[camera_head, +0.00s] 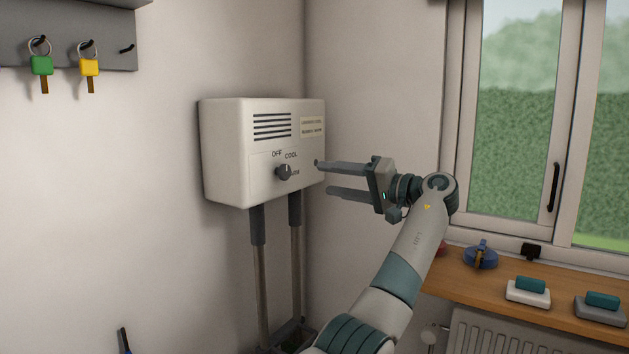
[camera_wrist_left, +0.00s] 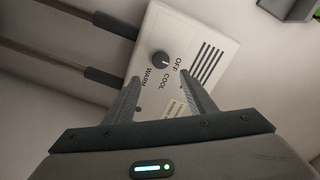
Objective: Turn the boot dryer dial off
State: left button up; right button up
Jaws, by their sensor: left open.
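The boot dryer (camera_head: 228,150) is a white box on the wall near the corner, with a vent grille and a small label. Its dark round dial (camera_head: 284,172) sits low on the front, with OFF, COOL and part of WARM legible around it. I cannot tell surely which word the dial points to. My left gripper (camera_head: 322,177) is open and empty, to the right of the dial and apart from it. In the left wrist view, the dial (camera_wrist_left: 160,60) shows beyond and between the open fingertips (camera_wrist_left: 161,72). My right gripper is not in view.
Two dark-topped pipes (camera_head: 258,225) run down from the dryer. A key rack (camera_head: 85,35) with green and yellow keys hangs at upper left. On the right, a wooden sill (camera_head: 465,275) below the window holds brushes and a blue tin. Open space lies before the dryer.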

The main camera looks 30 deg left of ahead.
pick_arm(q)
jog(key=shift+s+d, duration=0.2)
jog(key=shift+d, duration=2.1)
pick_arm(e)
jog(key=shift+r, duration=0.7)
